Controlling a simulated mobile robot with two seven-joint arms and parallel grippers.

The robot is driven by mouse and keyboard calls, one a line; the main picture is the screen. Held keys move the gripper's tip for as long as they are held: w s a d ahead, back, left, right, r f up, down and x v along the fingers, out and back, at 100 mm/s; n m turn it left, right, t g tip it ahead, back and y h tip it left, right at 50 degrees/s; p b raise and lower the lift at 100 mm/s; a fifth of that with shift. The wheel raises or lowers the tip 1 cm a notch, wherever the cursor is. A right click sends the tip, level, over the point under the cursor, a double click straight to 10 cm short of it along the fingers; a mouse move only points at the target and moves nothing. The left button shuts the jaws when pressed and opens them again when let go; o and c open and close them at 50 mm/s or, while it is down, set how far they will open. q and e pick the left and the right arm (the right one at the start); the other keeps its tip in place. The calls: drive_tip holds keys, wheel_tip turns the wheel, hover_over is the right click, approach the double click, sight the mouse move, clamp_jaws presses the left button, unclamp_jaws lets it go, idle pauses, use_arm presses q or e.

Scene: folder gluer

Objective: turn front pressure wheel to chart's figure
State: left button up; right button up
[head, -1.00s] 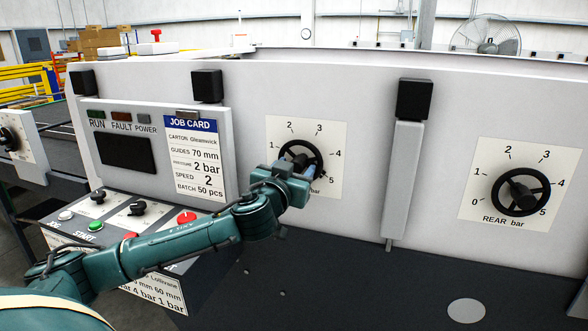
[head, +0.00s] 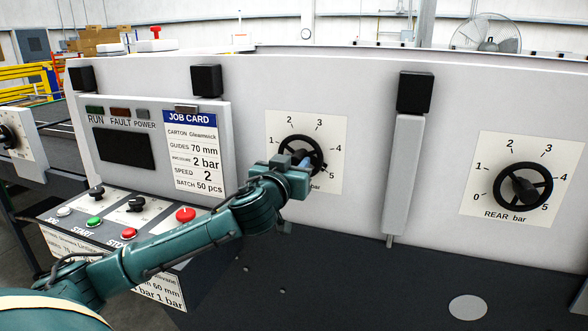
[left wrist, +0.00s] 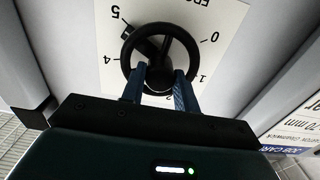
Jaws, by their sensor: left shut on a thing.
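The front pressure wheel (head: 308,153) is a black spoked handwheel on a white dial plate (head: 335,125), with 2, 3, 4 and 5 readable in the head view. In the left wrist view the wheel (left wrist: 160,28) is upside down, with 0, 1, 4 and 5 readable. The blue fingers (left wrist: 158,85) are shut on the wheel at the rim nearest the camera. The chart (head: 165,285) on the console front is mostly behind my left arm.
The job card (head: 192,150) reads carton Gleamwick, pressure 2 bar. A matching rear wheel (head: 522,190) is at the right. A grey upright bar (head: 402,180) stands between the dials.

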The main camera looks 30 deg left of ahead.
use_arm(q)
drive_tip(key=n+b, duration=0.1)
drive_tip(key=n, duration=0.1)
drive_tip(key=shift+f+n+b, duration=0.2)
drive_tip(key=shift+n+b, duration=0.2)
drive_tip(key=shift+n, duration=0.8)
drive_tip(key=shift+r+n, duration=0.2)
drive_tip(key=shift+n, duration=1.8)
use_arm(e)
drive_tip(key=shift+w+a, duration=0.25)
drive_tip(key=shift+a, duration=0.1)
use_arm(q)
drive_tip(key=o, duration=1)
drive_tip(key=shift+c, duration=0.2)
use_arm(e)
drive_tip(key=shift+a, duration=0.1)
use_arm(q)
drive_tip(key=shift+s, duration=0.15)
